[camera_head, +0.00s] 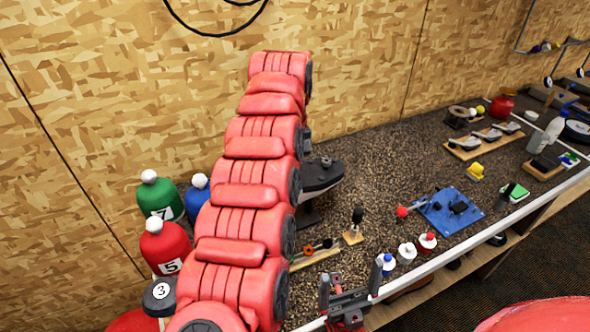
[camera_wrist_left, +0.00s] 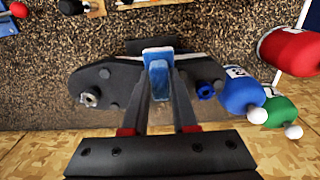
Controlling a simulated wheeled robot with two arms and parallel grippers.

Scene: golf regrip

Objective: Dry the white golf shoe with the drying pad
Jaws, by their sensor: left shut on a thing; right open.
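A dark, shoe-shaped sole (camera_head: 320,173) with a light edge stands raised on a post, sole up; I take it for the white golf shoe. The sole also fills the middle of the left wrist view (camera_wrist_left: 112,88), with a grey stud and a blue stud on it. My left gripper (camera_wrist_left: 159,82) is shut on a blue block (camera_wrist_left: 158,55), likely the drying pad, in front of the sole. I cannot tell whether they touch. In the head view my red left arm hides that gripper. My right gripper (camera_head: 350,278) is open and empty at the front edge.
Green (camera_head: 160,200), red (camera_head: 165,248) and blue (camera_head: 198,190) headcovers stand left of my left arm. Small bottles (camera_head: 407,252) line the bench's front. A blue mat (camera_head: 436,220) and wooden racks (camera_head: 470,150) lie to the right. The wood-panel wall (camera_head: 350,70) closes the back.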

